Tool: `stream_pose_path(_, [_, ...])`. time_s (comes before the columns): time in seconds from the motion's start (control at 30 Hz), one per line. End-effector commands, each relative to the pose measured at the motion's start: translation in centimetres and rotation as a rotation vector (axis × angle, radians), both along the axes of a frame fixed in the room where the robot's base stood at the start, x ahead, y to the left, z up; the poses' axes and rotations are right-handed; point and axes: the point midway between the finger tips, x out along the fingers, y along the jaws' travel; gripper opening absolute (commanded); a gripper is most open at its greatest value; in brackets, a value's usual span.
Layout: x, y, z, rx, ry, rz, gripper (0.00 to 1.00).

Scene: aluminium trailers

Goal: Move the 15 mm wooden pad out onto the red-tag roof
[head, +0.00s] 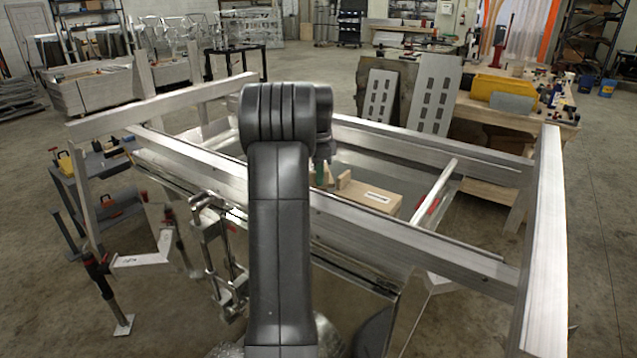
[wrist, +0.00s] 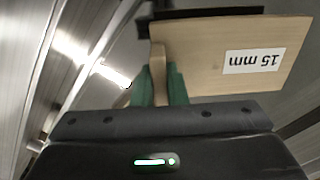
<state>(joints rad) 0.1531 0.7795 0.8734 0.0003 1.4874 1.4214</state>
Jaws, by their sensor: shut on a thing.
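The wooden pad (head: 385,199) is a pale block with a white label, inside the aluminium frame in the head view. In the wrist view the pad (wrist: 205,55) fills the upper right, and its label reads "15 mm" upside down. My gripper (wrist: 160,85) has green fingertips shut on an upright wooden tab at the pad's near left end. In the head view my arm hides most of the gripper; a green fingertip (head: 321,174) shows beside the pad. A red tag (head: 433,206) marks a crossbar right of the pad. I cannot tell whether the pad touches the surface below.
Aluminium rails (head: 410,237) run in front of and behind the pad, and a tall right rail (head: 545,225) closes that side. Clamps (head: 212,245) hang at the near left rail. A wooden bench (head: 560,125) with a yellow bin (head: 503,88) stands behind right.

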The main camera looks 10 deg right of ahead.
Motion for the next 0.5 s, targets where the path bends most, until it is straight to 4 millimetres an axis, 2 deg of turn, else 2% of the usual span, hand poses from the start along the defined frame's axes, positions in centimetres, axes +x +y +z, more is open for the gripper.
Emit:
stream_pose_path(0.23, [0.0,0.0,-3.1,0.0,0.0,0.0,0.0])
stream_pose_path(0.5, [0.0,0.0,-3.4,0.0,-0.001,0.0,0.0])
